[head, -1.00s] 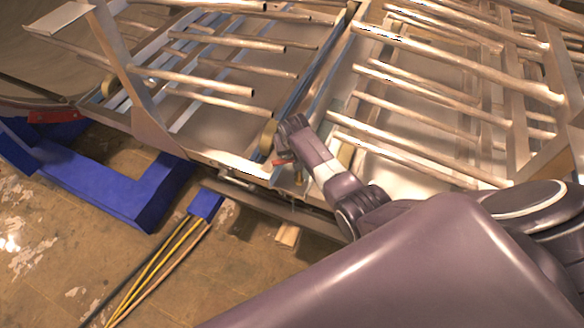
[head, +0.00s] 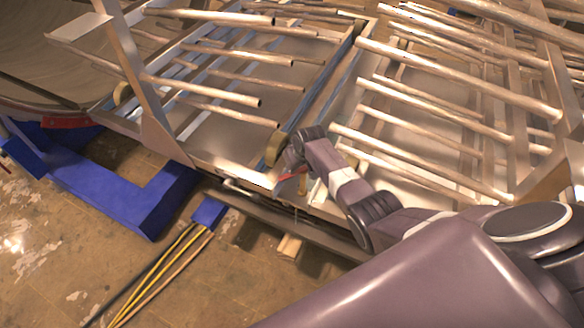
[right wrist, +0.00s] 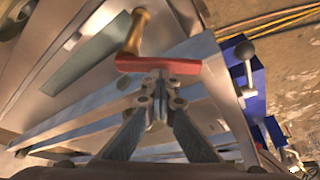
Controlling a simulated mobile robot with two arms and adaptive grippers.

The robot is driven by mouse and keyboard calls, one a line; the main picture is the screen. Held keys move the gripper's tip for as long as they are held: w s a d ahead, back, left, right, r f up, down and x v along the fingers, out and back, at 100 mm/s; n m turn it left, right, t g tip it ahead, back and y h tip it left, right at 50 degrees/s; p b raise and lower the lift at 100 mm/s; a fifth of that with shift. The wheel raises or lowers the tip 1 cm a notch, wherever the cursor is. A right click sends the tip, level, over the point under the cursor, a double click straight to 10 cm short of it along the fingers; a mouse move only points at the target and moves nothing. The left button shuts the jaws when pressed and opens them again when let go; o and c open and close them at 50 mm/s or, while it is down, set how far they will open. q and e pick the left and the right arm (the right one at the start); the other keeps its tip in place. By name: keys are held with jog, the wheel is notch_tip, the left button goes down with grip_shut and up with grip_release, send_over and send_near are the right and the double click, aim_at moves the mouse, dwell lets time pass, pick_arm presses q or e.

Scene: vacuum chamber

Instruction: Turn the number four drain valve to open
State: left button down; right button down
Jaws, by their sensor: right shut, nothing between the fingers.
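A valve with a red handle (right wrist: 160,65) shows in the right wrist view, just beyond my right gripper (right wrist: 158,92). A brass-coloured pipe piece (right wrist: 136,32) rises beside the handle's left end. My right gripper is shut with nothing between its fingers; its tips are at the handle's near side, and I cannot tell whether they touch it. In the head view the red handle (head: 291,173) sits at the frame's front corner, under my right gripper (head: 290,160), which partly hides it. No number is readable on the valve. My left gripper is not in view.
A metal frame with rows of tubes (head: 440,110) surrounds the valve. A blue floor stand (head: 130,195) and a blue block with yellow and black cables (head: 208,211) lie to the left. In the wrist view a black-knobbed lever (right wrist: 245,60) stands right of the handle. Brown floor lies in front.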

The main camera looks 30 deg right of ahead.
jog(key=c, duration=2)
grip_release()
jog(key=shift+s+f, duration=0.5)
jog(key=shift+f, duration=0.05)
jog(key=o, duration=0.8)
jog(key=shift+w+d+f, duration=0.1)
jog(key=shift+w+f, duration=0.05)
jog(key=shift+w, duration=0.05)
jog(key=shift+c, duration=0.2)
jog(key=o, duration=1.2)
jog(key=shift+w+r, duration=0.25)
jog(key=shift+r, duration=0.05)
jog(key=shift+o, duration=0.2)
jog(key=shift+r, duration=0.2)
jog(key=shift+s+d+r, duration=0.1)
jog(key=shift+s+r, duration=0.05)
jog(key=shift+r, duration=0.1)
jog(key=s, duration=1.2)
jog(key=shift+s+r, duration=0.1)
